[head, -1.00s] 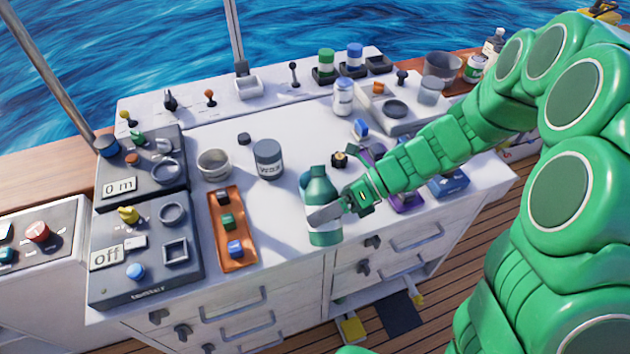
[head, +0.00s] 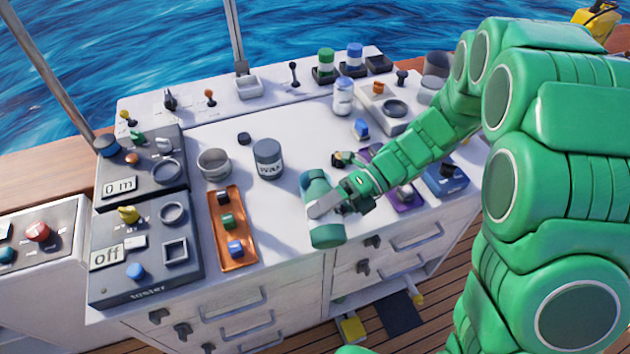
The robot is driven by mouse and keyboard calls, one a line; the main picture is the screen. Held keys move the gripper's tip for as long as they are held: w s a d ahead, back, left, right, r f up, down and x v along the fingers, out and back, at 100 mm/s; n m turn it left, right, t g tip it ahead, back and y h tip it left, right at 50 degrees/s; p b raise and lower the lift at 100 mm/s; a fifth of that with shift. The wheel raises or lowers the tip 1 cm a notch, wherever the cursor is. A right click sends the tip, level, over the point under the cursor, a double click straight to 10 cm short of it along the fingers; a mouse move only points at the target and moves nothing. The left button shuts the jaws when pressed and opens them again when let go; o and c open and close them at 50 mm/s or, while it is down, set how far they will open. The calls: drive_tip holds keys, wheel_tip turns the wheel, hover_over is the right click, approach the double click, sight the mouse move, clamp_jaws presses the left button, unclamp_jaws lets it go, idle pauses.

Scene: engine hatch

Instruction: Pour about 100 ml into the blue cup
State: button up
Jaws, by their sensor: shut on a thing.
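My gripper (head: 326,206) is shut on a green bottle (head: 321,184) with a pale band around its middle. The bottle is held above the front edge of the white counter. It is tilted, with its base turned toward the camera and its upper end leaning away; its neck and mouth are hidden. I cannot make out the blue cup: a small blue rounded thing showed behind the bottle earlier, and the bottle now covers that spot. Whether any liquid is flowing cannot be seen.
A grey wax tin (head: 268,159) and a grey cup (head: 214,163) stand left of the bottle, behind an orange tray (head: 246,257). Switch panels (head: 150,292) fill the left end. The counter (head: 285,215) is bare just left of the bottle.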

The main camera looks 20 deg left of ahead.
drive_tip(key=shift+w+a+r, duration=0.1)
drive_tip(key=shift+w+r, duration=0.1)
drive_tip(key=shift+r, duration=0.1)
drive_tip(key=shift+m+g, duration=0.5)
drive_tip(key=shift+m, duration=0.1)
drive_tip(key=shift+s, duration=0.35)
idle(0.8)
drive_tip(key=shift+r+m+g, duration=0.3)
drive_tip(key=shift+r+m, duration=0.05)
drive_tip(key=shift+m, duration=0.15)
idle(1.1)
drive_tip(key=shift+s+f+n, duration=0.1)
drive_tip(key=shift+f+n, duration=0.2)
drive_tip(key=shift+n, duration=0.1)
drive_tip(key=shift+n+t, duration=0.4)
drive_tip(key=shift+t, duration=0.1)
drive_tip(key=shift+s+d+f+n+t, duration=0.2)
drive_tip(key=shift+s+f+n+t, duration=0.1)
drive_tip(key=shift+f+n, duration=0.1)
drive_tip(key=shift+s+d+f+n+t, duration=0.15)
drive_tip(key=shift+f+n+t, duration=0.15)
drive_tip(key=shift+f+n, duration=0.1)
drive_tip(key=shift+w+f+n+t, duration=0.15)
drive_tip(key=shift+f+n+t, duration=0.1)
drive_tip(key=shift+n+t, duration=0.05)
idle(0.8)
